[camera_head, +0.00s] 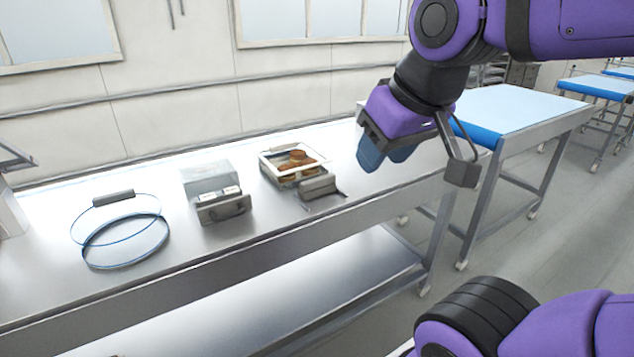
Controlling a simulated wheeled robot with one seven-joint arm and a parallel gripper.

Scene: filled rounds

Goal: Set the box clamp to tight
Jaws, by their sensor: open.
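A grey metal box (207,178) with a handled block (224,208) at its front and two small pale pieces on top stands on the steel table. To its right is a pale-rimmed open box (268,172) holding several brown rounds (293,160), with a grey block and thin lever (319,187) at its front. I cannot tell which front fitting is the box clamp, nor its setting. My gripper (386,158), with blue fingertips, is open and appears empty, above the table's right end, to the right of both boxes and touching neither.
Two thin blue-edged hoops (126,241) with a grey bar (113,197) lie at the table's left. The steel table (60,290) has bare room along its front. A wall stands behind it. A blue-topped table (515,108) is at the right.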

